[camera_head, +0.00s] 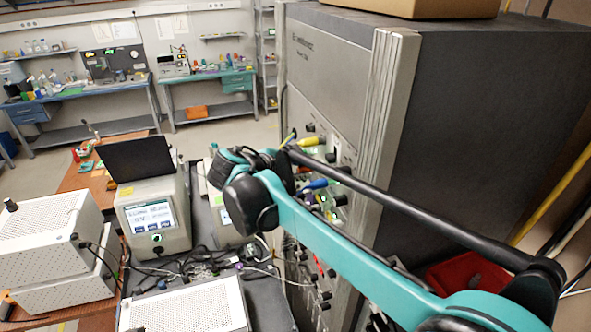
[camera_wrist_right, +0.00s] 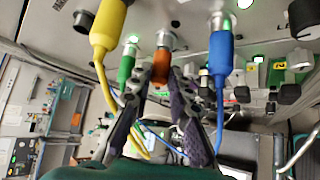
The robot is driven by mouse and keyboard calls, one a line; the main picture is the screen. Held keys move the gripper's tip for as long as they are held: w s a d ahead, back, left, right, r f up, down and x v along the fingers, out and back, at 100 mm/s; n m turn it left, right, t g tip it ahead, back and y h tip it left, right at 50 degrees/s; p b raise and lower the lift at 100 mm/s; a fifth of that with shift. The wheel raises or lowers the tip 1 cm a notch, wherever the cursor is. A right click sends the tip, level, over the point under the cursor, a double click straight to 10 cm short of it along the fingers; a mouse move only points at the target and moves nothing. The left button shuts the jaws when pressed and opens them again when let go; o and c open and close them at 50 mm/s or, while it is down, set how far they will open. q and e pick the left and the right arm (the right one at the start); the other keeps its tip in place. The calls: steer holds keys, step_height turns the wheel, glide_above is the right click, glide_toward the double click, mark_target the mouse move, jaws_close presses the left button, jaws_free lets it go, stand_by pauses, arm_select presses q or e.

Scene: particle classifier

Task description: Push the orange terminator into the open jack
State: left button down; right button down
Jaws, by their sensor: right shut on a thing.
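In the right wrist view the orange terminator (camera_wrist_right: 161,65) stands upright between the two dark fingertips of my right gripper (camera_wrist_right: 160,80), which is shut on it. Its upper end is at a silver metal collar (camera_wrist_right: 166,41) on the panel; I cannot tell how far it is inserted. In the head view my right arm reaches in from the right to the instrument panel, with the wrist (camera_head: 248,180) in front of it. The terminator and fingertips cannot be made out there. My left gripper is not in view.
A yellow plug (camera_wrist_right: 107,25) with its cable is left of the terminator and a blue plug (camera_wrist_right: 221,55) is right. A green plug (camera_wrist_right: 126,68) sits close behind the left finger. Black knobs (camera_wrist_right: 303,20) line the panel. The tall grey cabinet (camera_head: 335,55) stands beside my arm.

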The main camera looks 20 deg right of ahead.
steer(key=shift+d, duration=0.3)
steer(key=c, duration=1.3)
jaws_free()
steer(key=shift+d, duration=0.15)
steer(key=shift+c, duration=0.2)
steer(key=v, duration=1.2)
